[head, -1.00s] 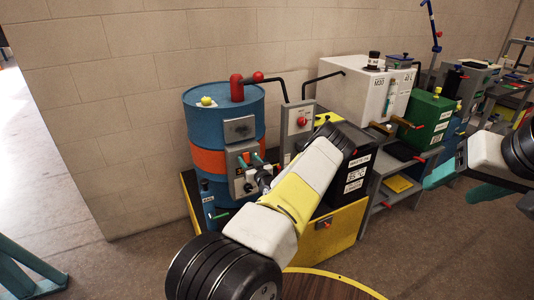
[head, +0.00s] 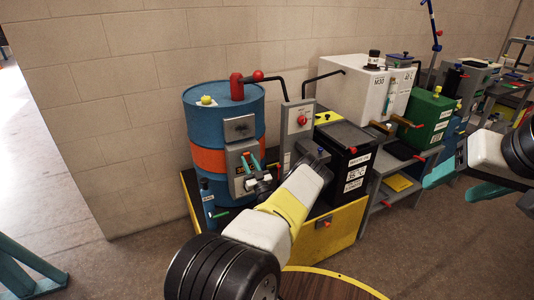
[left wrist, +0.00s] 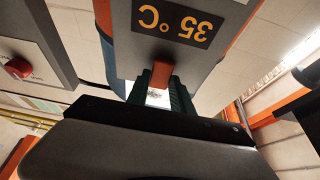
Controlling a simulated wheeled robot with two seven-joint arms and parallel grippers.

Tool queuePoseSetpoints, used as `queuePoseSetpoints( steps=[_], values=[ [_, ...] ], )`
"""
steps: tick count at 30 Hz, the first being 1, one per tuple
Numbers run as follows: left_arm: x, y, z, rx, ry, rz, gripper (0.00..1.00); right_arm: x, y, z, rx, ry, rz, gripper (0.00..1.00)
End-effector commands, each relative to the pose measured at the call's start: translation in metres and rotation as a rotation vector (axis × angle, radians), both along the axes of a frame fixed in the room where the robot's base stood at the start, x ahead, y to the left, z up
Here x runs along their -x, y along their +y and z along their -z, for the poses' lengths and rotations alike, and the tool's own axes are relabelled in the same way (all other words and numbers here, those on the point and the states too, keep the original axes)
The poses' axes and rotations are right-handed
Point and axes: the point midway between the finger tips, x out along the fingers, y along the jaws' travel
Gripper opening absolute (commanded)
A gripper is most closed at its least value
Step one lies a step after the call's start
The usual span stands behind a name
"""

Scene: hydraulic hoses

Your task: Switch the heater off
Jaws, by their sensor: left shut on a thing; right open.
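The heater is a grey box (head: 240,178) on the front of the blue drum with the orange band (head: 207,160). In the left wrist view its face (left wrist: 215,65) shows a "35 °C" label (left wrist: 173,20), upside down. A red-orange lever (left wrist: 162,75) sticks out beside the label. My left gripper (left wrist: 160,88) has its dark green fingers shut on this lever. In the head view my left gripper (head: 250,163) is at the heater's front, and the lever is hidden there. My right gripper (head: 463,182) is open and empty at the right, apart from everything.
A grey panel with a red knob (head: 302,119) stands just right of the drum. A black box (head: 345,155) stands beside it on the yellow-fronted base (head: 335,225). A white tank (head: 362,90) and a green box (head: 430,118) are further right. A round table edge (head: 325,283) is in front.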

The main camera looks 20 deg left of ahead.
Motion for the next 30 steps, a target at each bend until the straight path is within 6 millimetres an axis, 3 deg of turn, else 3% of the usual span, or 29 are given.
queuePoseSetpoints(
  steps=[12,13,15,16,25,30],
  values=[
    [-0.001,0.000,0.000,-0.026,-0.022,0.000,0.00,0.000,0.000,0.000,0.000,0.000,0.000,0.61],
    [-0.001,0.000,0.000,-0.026,-0.022,0.000,0.33,0.000,0.000,0.000,0.000,0.000,0.000,0.61],
    [0.000,0.000,0.000,-0.025,-0.021,0.000,0.47,0.000,0.000,0.000,0.000,0.000,0.000,0.61],
    [0.000,0.000,0.000,-0.025,-0.021,0.000,0.49,0.000,0.000,0.000,0.000,0.000,0.000,0.61],
    [0.000,-0.001,0.001,-0.024,-0.020,0.000,0.49,0.000,0.000,0.000,0.000,0.000,0.000,0.61],
    [0.010,-0.013,0.009,-0.022,-0.019,-0.001,0.49,0.000,0.000,0.000,0.000,0.000,0.000,0.61]
  ],
)
